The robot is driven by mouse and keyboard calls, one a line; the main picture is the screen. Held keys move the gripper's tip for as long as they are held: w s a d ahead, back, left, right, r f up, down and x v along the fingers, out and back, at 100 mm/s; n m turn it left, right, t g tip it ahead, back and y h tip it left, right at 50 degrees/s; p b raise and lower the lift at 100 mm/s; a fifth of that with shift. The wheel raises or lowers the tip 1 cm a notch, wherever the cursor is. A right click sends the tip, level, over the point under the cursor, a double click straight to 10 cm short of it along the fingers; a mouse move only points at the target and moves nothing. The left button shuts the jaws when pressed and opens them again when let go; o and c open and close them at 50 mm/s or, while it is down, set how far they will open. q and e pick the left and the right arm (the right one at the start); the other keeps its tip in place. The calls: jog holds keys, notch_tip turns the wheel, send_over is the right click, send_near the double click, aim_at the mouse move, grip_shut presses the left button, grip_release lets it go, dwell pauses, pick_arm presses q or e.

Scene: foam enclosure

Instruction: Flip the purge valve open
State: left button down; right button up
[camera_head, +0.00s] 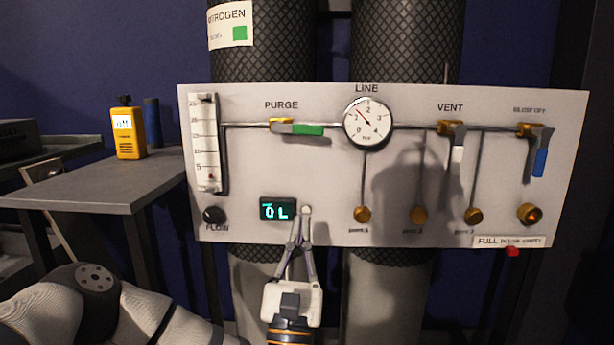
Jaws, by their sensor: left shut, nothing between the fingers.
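The purge valve (308,129) sits under the PURGE label on the white panel (320,185), left of the round line gauge (369,122). Its green handle lies horizontal, along the pipe. My left gripper (305,212) comes up from below, its fingers closed together and empty. Its tips are in front of the panel, just right of the digital display (277,209), well below the purge handle. I cannot tell whether the tips touch the panel. My right gripper is not in view.
The vent valve (455,140) and the blue-handled blowoff valve (539,155) are at the right. A flow tube (205,143) and black knob (214,215) are at the left. Tall cylinders (262,50) stand behind. A yellow meter (127,132) stands on a grey table (100,186).

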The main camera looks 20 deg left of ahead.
aim_at(298, 128)
pick_arm(q)
jog(key=x, duration=0.4)
jog(key=s+r+x, duration=0.1)
jog(key=x, duration=0.3)
jog(key=s+r+x, duration=0.1)
jog(key=x, duration=0.3)
jog(key=shift+w+d+r, duration=0.15)
jog(key=shift+d, duration=0.15)
jog(key=shift+d+r, duration=0.15)
jog(key=shift+r, duration=0.55)
jog(key=shift+w, duration=0.1)
